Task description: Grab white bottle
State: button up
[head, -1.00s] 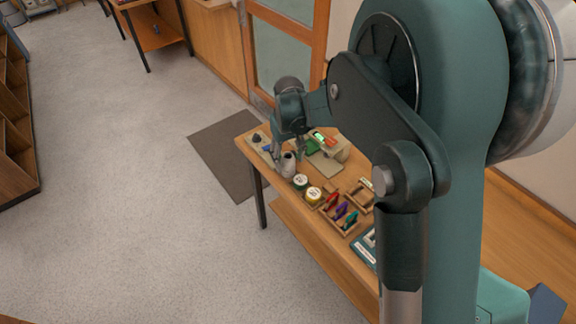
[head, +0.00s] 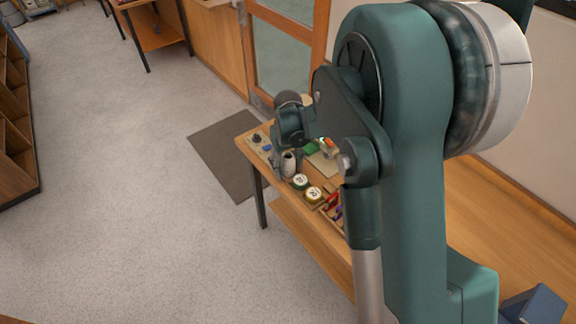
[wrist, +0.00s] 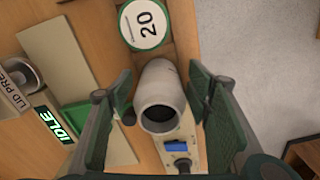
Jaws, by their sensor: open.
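The white bottle (wrist: 160,92) is a pale, open-mouthed bottle with a dark opening. In the wrist view it lies between the two open fingers of my gripper (wrist: 163,108), with a gap visible on the right side and the left finger close beside it. In the head view the bottle (head: 289,164) stands near the far end of the wooden table. My gripper (head: 281,157) is around it there, partly hidden by my wrist. The bottle's base is hard to make out.
A green-rimmed round tin marked 20 (wrist: 145,24) stands close to the bottle. A panel with a blue button (wrist: 176,146) lies on its other side. A device with a lit IDLE display (wrist: 52,124) is at left. A yellow-rimmed tin (head: 313,195) stands further along the table (head: 290,226).

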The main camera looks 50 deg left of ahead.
aim_at(288, 155)
jog(key=shift+c, duration=0.3)
jog(key=c, duration=1)
jog(key=shift+r, duration=0.1)
jog(key=shift+r, duration=4.95)
